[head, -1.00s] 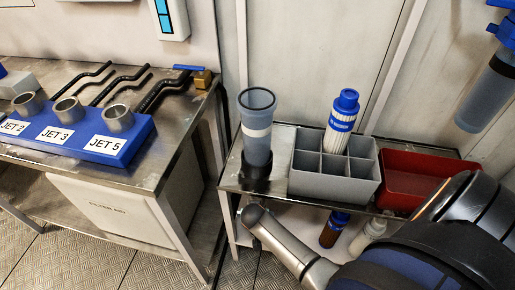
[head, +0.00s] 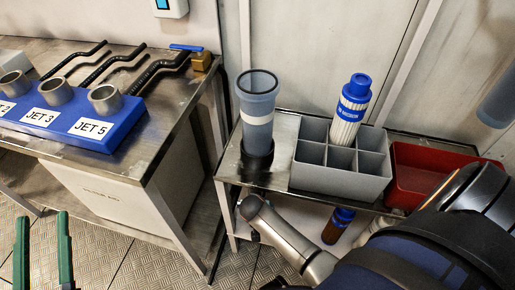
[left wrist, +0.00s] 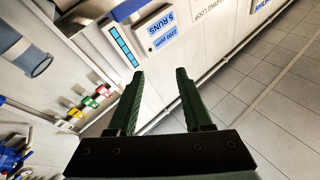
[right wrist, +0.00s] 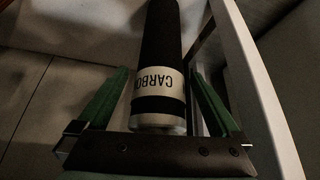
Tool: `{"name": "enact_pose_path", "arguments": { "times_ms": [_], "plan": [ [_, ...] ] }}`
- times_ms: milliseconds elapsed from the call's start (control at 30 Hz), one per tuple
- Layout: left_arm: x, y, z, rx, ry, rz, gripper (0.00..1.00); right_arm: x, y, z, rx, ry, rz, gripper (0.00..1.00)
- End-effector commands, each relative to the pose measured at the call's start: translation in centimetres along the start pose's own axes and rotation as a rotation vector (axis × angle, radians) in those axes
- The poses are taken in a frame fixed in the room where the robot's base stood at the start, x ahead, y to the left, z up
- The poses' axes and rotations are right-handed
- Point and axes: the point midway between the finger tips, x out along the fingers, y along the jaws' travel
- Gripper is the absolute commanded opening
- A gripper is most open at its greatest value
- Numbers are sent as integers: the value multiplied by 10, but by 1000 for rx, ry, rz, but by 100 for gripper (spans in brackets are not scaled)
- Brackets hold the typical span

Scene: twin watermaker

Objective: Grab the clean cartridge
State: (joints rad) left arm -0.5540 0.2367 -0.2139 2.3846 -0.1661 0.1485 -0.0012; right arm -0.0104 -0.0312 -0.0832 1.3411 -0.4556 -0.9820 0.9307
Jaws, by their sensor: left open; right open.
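The clean cartridge (head: 350,110), white and pleated with a blue cap and blue band, stands slightly tilted in a back compartment of the grey divided box (head: 340,181). My left gripper (head: 43,220) is open and empty at the bottom left of the head view, well away from the cartridge. The left wrist view shows its green fingers (left wrist: 156,75) apart, facing a wall panel. My right gripper (right wrist: 160,75) is open; its fingers lie either side of a dark cylinder (right wrist: 160,35) with a white "CARBON" label. Contact cannot be told. The head view hides that gripper.
A clear housing (head: 257,110) stands left of the box, and a red tray (head: 410,193) lies right of it. Bottles (head: 337,226) stand on the lower shelf. The left bench holds a blue jet block (head: 75,125) and black pipes (head: 100,68). Floor shows between the tables.

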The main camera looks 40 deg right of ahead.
Motion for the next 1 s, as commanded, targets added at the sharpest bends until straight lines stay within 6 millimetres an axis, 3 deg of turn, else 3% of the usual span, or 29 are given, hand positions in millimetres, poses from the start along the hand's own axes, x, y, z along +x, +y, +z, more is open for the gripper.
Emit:
{"name": "enact_pose_path", "arguments": {
  "times_ms": [200, 533, 1000],
  "plan": [
    [0, -1, -31, 39, 131, 5, 50, 4, -2, 5, 1, 0, 0, 100],
    [0, -1, -37, 44, 152, 6, 50, 4, -2, 5, 2, 0, 0, 99],
    [0, -1, -36, 43, 149, 7, 50, 4, -2, 5, 2, 0, 0, 46]
  ]
}}
